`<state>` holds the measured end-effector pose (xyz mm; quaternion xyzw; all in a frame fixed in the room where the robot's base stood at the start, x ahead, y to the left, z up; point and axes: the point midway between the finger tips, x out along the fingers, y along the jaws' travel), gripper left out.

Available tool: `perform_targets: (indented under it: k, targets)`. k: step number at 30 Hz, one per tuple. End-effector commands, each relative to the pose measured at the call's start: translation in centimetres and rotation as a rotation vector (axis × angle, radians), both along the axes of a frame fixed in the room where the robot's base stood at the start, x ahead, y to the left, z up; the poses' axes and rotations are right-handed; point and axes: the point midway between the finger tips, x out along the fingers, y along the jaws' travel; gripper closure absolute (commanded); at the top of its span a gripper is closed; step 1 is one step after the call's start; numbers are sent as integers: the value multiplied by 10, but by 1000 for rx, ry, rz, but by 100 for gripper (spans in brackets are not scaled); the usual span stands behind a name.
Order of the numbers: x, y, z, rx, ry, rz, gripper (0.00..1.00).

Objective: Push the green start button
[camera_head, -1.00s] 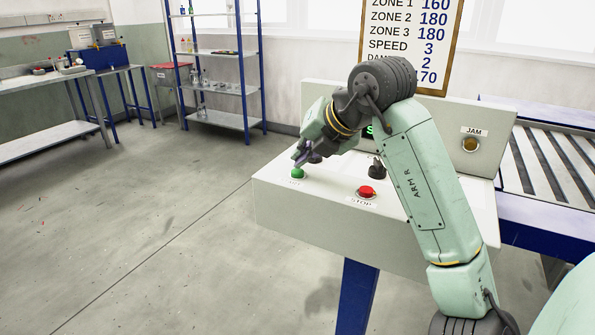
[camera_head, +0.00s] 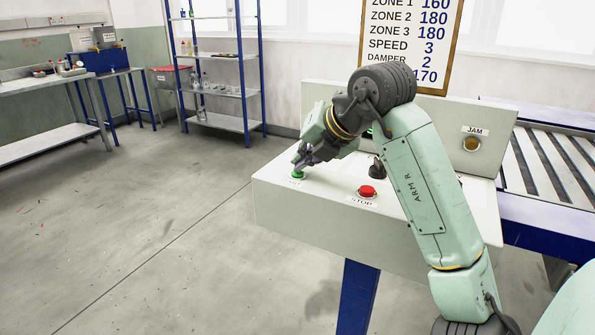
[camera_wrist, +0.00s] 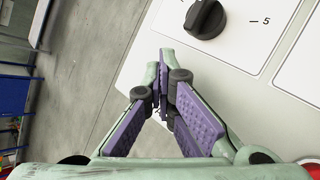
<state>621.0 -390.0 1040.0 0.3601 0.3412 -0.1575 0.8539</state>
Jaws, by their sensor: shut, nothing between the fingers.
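The green start button (camera_head: 297,174) is at the left front of the light grey control panel (camera_head: 275,194). My gripper (camera_head: 300,163) is shut and empty, its fingertips pointing down at the button. The tips overlap the button's top in the head view and look to be at or very near it; whether they press it I cannot tell. In the wrist view my gripper's fingers (camera_wrist: 163,95) meet at the tips, and the green button is hidden behind them.
A red stop button (camera_head: 367,191) and a black knob (camera_head: 377,169) stand to the right on the panel. The knob also shows in the wrist view (camera_wrist: 205,17). An amber jam lamp (camera_head: 470,144) is on the raised back. A roller conveyor (camera_head: 560,170) lies at right.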

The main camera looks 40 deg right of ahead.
Motion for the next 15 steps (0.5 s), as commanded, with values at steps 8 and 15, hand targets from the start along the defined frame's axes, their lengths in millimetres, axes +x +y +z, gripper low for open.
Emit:
perform_targets:
  k: [8,15]
  targets:
    - [0,0,1,1,2,1,100]
    - [0,0,14,0,1,0,100]
